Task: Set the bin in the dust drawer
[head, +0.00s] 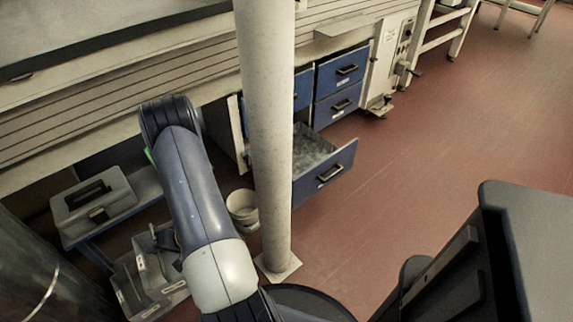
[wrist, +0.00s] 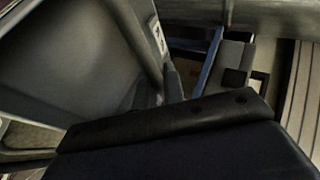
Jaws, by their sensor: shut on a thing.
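The dust drawer (head: 322,172) stands pulled out from under the bench, behind the pale column. It has a blue front with a dark handle, and its grey, speckled inside shows. A grey bin (wrist: 85,60) with a pale label fills the left of the wrist view. My gripper (wrist: 160,88) is shut on the edge of this bin. In the head view my arm hides most of the gripper, and only a dark part shows by the grey, labelled bin pieces (head: 145,268) at lower left. I cannot tell how far the bin is off the floor.
The pale column (head: 267,130) stands between my arm and the drawer. A white bucket (head: 242,206) sits at its foot. A grey case (head: 92,203) rests on a blue stand at left. Shut blue drawers (head: 338,85) are behind. Red floor is clear at right.

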